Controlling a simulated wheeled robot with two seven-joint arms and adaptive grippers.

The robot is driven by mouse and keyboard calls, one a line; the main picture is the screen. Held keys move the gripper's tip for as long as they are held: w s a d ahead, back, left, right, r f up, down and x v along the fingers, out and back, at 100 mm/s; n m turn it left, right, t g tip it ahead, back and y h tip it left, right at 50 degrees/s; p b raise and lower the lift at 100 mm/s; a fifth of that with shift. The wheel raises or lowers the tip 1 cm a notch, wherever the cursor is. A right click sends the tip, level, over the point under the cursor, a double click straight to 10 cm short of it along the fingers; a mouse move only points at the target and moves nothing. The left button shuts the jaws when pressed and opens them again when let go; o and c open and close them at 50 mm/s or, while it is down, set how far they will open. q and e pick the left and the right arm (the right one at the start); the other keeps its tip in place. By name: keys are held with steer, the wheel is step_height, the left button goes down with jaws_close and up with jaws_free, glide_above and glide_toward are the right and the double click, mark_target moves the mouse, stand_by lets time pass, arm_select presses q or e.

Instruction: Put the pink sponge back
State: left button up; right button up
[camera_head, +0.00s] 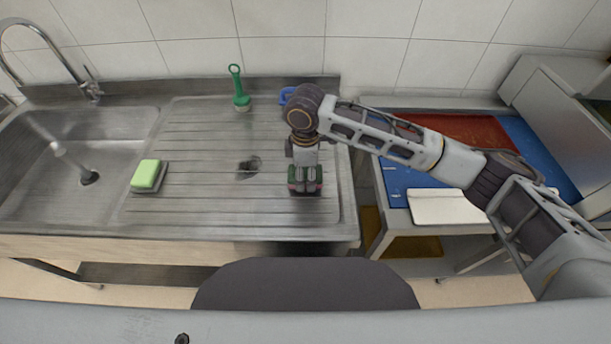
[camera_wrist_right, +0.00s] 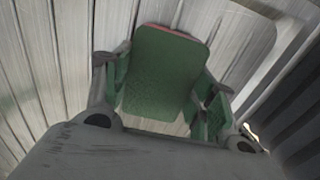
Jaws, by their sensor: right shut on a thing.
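The pink sponge (camera_wrist_right: 165,72) shows in the right wrist view with its dark green scouring face towards the camera and a thin pink edge at its far end. My right gripper (camera_wrist_right: 160,95) is shut on it, one finger at each side. In the head view the right gripper (camera_head: 305,178) points down over the right part of the ribbed steel drainboard (camera_head: 205,205). The sponge is mostly hidden there by the fingers, and I cannot tell whether it touches the board. My left gripper is not in view.
A light green sponge (camera_head: 146,173) lies on a dark holder (camera_head: 150,192) beside the sink basin (camera_head: 55,185). A green brush (camera_head: 240,100) and a blue item (camera_head: 286,95) stand at the back. A dark patch (camera_head: 249,167) lies left of the gripper. A blue-topped table (camera_head: 400,182) is right.

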mark_target(305, 173)
steer(key=shift+f, duration=0.7)
steer(key=shift+f, duration=0.1)
steer(key=o, duration=1)
step_height(305, 173, up, 12)
steer(key=shift+r, duration=0.15)
stand_by(0.4)
